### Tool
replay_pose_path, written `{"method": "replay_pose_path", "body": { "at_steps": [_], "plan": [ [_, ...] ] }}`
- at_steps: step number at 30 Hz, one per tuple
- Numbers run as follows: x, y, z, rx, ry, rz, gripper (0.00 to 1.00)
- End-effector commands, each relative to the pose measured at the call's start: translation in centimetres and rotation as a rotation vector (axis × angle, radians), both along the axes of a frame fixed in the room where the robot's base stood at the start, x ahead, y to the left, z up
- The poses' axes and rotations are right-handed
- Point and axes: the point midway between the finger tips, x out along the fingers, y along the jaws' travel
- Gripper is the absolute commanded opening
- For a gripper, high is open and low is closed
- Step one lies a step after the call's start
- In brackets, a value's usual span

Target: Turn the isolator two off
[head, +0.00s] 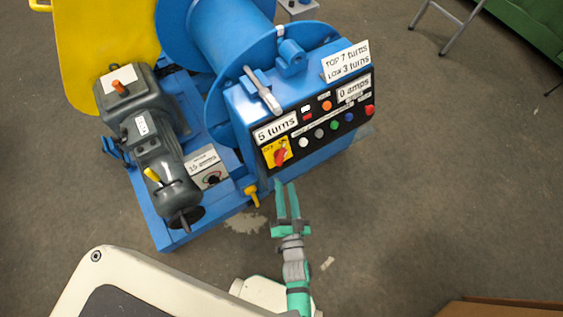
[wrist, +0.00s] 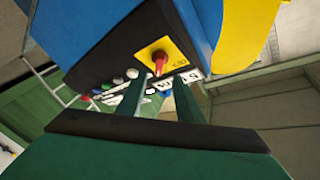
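A red rotary handle (head: 280,155) on a yellow plate (head: 269,146) sits at the lower left of the black control panel on a blue drum machine. I take it for the isolator; no "two" is readable on it. The handle lies slanted in the head view. In the wrist view the red handle (wrist: 159,63) and yellow plate (wrist: 176,50) show beyond the fingertips. My gripper (head: 286,184) is green, open and empty. It is in front of and below the handle in the head view, apart from it. In the wrist view my gripper (wrist: 159,86) has a clear gap between its fingers.
The panel has several coloured buttons (head: 334,125) and a "5 turns" sign (head: 276,127). The floor right of the machine is clear.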

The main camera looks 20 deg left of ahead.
Motion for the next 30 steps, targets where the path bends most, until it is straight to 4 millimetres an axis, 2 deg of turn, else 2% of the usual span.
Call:
{"method": "replay_pose_path", "body": {
  "at_steps": [18, 24, 30],
  "plan": [
    [8.1, 4.4, 0.1, 0.0, -0.002, 0.002, 0.33],
    [9.1, 4.9, 0.0, -0.001, 0.0, 0.001, 0.33],
    [9.2, 4.9, 0.0, -0.001, 0.0, 0.001, 0.33]
  ]
}}
